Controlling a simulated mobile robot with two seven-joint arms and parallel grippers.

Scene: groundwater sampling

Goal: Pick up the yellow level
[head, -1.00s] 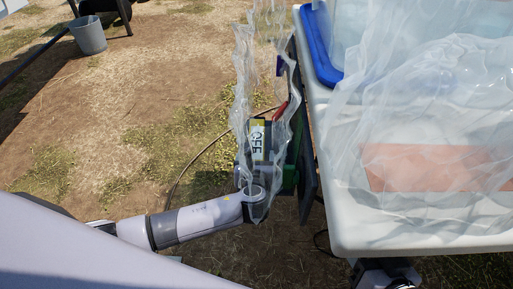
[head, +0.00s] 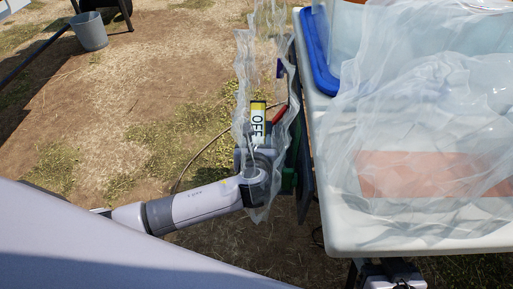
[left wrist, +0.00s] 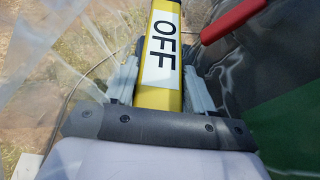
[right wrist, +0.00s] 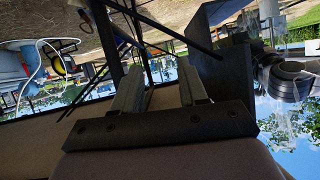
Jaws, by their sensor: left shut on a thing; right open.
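The yellow level (head: 258,107), a yellow bar with a white label reading OFF, stands inside a clear plastic bag (head: 279,40) hanging beside the white table. In the left wrist view the yellow level (left wrist: 164,97) lies between the two fingers of my left gripper (left wrist: 156,85), which is shut on it. My left gripper also shows in the head view at the level's lower end, partly covered by clear plastic. The level's lower end is hidden by the gripper. My right gripper (right wrist: 160,85) is open with nothing between its fingers.
The white table (head: 345,236) fills the right side, carrying a blue tray (head: 319,62), crumpled clear plastic (head: 420,110) and an orange flat piece (head: 430,174). A red-handled thing (left wrist: 232,19) is right of the level. A grey bucket (head: 89,31) stands far left on open ground.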

